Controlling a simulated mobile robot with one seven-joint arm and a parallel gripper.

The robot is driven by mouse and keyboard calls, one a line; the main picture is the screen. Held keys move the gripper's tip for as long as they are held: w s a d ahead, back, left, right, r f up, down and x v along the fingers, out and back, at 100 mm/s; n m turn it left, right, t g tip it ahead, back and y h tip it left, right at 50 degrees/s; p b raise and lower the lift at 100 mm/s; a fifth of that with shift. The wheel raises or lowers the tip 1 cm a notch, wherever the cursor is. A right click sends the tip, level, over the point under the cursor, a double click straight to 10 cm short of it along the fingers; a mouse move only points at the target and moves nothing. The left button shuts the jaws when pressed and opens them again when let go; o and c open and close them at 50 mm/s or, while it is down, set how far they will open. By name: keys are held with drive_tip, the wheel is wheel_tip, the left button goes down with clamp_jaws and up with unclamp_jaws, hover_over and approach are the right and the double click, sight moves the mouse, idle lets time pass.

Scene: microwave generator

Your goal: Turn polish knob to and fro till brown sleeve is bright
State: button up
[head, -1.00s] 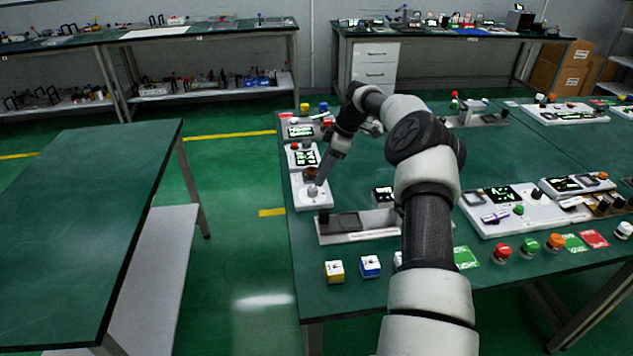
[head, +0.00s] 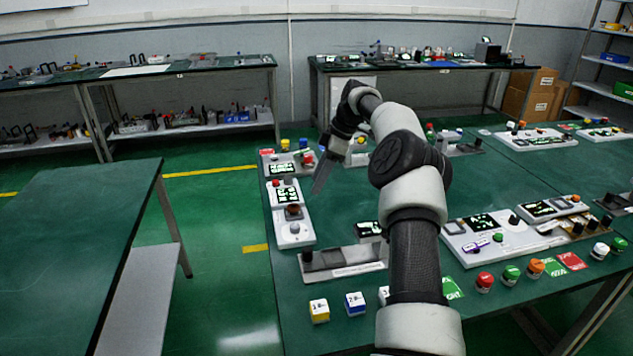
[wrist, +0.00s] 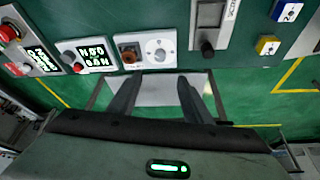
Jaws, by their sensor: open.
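The brown sleeve (head: 293,209) sits on a white panel (head: 307,238) near the left edge of the green table. The grey polish knob (head: 295,228) is on the same panel, just in front of the sleeve. In the wrist view the brown sleeve (wrist: 129,56) is left of the grey knob (wrist: 160,54). My gripper (head: 317,190) is open and empty, to the right of the panel in the head view and apart from the knob. In the wrist view, my gripper's fingers (wrist: 157,86) are spread wide below the panel. The sleeve looks dull brown; its finish is too small to judge.
A white unit with a lit display (head: 284,194) adjoins the panel behind. A grey rail fixture (head: 343,262) lies in front, with a yellow cube (head: 319,311) and a blue cube (head: 355,304) nearer. Green tabletop right of the panel is clear.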

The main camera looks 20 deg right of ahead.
drive_tip(key=r+g+h+p, duration=0.2)
drive_tip(key=h+p, duration=0.2)
drive_tip(key=p, duration=0.1)
hover_over(295, 226)
wheel_tip(295, 226, down, 18)
drive_tip(key=b, duration=0.4)
drive_tip(key=shift+w, duration=0.1)
drive_tip(key=shift+r, duration=0.1)
drive_tip(key=c, duration=1.1)
drive_tip(key=shift+o, duration=0.2)
drive_tip(key=shift+m, duration=0.4)
